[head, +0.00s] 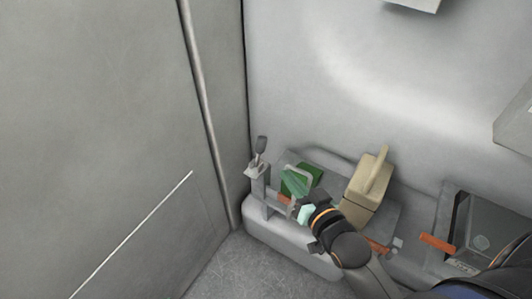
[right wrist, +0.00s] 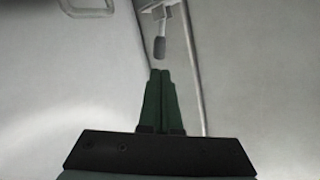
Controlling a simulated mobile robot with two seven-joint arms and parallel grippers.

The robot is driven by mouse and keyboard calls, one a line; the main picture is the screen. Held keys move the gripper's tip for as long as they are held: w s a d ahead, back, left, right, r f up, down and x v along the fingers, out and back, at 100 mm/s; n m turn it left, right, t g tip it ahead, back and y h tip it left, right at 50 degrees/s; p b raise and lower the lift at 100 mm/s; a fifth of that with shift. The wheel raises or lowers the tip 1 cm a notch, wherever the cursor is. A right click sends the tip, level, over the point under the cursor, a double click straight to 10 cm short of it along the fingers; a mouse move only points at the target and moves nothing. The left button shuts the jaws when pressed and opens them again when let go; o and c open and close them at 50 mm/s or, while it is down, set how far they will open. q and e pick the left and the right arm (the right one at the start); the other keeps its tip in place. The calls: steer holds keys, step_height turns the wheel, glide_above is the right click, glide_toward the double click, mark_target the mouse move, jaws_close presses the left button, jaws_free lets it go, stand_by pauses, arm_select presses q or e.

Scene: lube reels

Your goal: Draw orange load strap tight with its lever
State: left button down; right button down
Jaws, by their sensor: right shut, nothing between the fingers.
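The lever (head: 261,146), with a dark grip, stands up from a grey post (head: 258,178) at the left end of a pale ledge. In the right wrist view the dark lever grip (right wrist: 159,47) hangs just beyond my fingertips, with a visible gap. Orange strap pieces show low near the post (head: 283,198) and right of my wrist (head: 378,247); my arm hides the part between. My right gripper (head: 290,180) points up and left towards the lever. Its green fingers (right wrist: 160,72) are shut together and empty. My left gripper is out of view.
Another orange piece (head: 437,243) lies by a dark box (head: 485,225). A grey wall and upright pipe (head: 205,110) bound the left side.

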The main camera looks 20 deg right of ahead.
mark_target(265, 145)
steer(key=x, duration=1.1)
steer(key=shift+w, duration=0.15)
steer(key=shift+w+d+r+m+p, duration=0.2)
steer(key=shift+d+r+m+p, duration=0.1)
steer(key=shift+p, duration=0.9)
steer(key=shift+w+d+f+g+p, duration=0.1)
steer(key=shift+d+g+p, duration=0.05)
steer(key=shift+g+p, duration=0.2)
steer(key=shift+w+d+f, duration=0.2)
steer(key=shift+f, duration=0.15)
